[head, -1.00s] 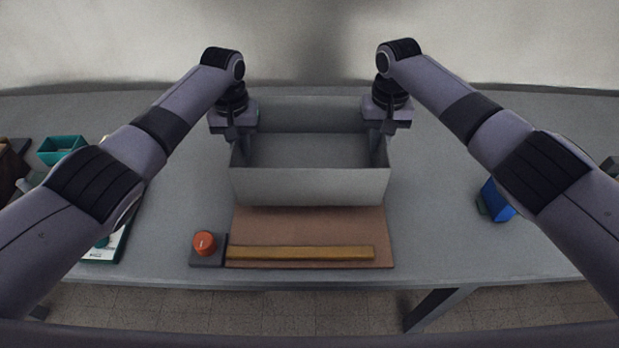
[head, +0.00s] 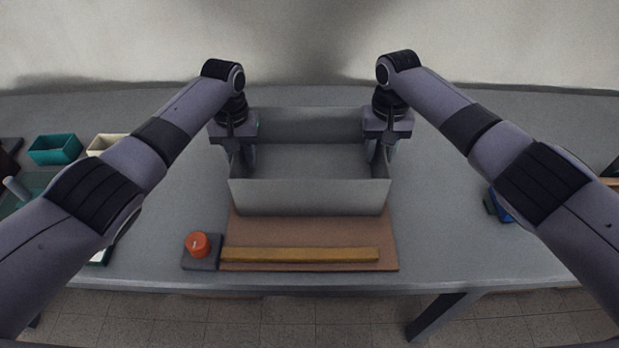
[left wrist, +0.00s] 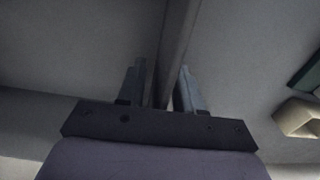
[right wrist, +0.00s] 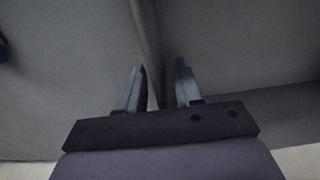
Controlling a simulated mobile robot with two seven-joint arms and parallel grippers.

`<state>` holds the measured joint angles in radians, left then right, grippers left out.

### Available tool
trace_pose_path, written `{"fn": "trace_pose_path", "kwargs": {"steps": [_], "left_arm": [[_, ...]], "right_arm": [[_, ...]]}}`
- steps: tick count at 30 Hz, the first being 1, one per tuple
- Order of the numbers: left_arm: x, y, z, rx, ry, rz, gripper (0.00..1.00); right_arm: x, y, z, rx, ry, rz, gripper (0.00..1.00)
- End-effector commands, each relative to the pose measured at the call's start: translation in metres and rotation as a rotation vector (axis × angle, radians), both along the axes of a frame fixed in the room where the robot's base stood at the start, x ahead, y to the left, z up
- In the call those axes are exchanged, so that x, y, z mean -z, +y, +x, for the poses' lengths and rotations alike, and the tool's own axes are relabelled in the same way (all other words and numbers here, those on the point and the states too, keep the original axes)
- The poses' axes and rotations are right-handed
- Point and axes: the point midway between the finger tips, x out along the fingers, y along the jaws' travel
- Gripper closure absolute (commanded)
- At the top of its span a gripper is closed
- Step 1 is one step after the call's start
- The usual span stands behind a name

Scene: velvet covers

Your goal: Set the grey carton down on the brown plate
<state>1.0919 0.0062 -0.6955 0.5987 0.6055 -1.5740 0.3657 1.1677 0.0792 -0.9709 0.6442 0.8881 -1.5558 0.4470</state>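The grey carton (head: 309,195) is an open box, level, in the middle of the head view. Its front wall hides the rear part of the brown plate (head: 310,229). I cannot tell whether its bottom touches the plate or hangs just above. My left gripper (head: 245,152) is shut on the carton's left wall, and my right gripper (head: 375,150) on its right wall. In the left wrist view the wall (left wrist: 177,45) runs between the fingers (left wrist: 160,85). The right wrist view shows the same at the other wall (right wrist: 146,35), between the fingers (right wrist: 158,85).
A yellow-brown bar (head: 300,255) lies along the plate's front. A red button on a dark base (head: 199,246) is at the plate's left. Teal (head: 55,150) and cream (head: 105,143) boxes stand left; a blue object (head: 498,207) is right, partly behind my arm.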

Motion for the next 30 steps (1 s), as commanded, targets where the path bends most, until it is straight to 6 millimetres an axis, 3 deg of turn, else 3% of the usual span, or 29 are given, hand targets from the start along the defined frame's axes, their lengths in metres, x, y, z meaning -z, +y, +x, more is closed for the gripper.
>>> {"fn": "trace_pose_path", "kwargs": {"steps": [7, 11, 24, 30], "left_arm": [[-0.002, -0.001, 0.000, 0.001, -0.001, -0.002, 0.65], [-0.014, -0.001, 0.001, 0.002, -0.003, -0.003, 0.65], [-0.101, -0.001, 0.001, 0.000, -0.004, -0.001, 0.65], [-0.119, -0.001, 0.000, 0.000, -0.002, -0.001, 0.65]], "right_arm": [[0.000, 0.001, 0.000, -0.001, 0.000, 0.001, 0.65], [0.000, 0.001, 0.000, -0.002, 0.000, 0.002, 0.65], [0.000, 0.001, 0.000, -0.002, 0.000, 0.002, 0.65], [-0.001, 0.001, 0.000, -0.002, -0.001, 0.002, 0.65]]}}
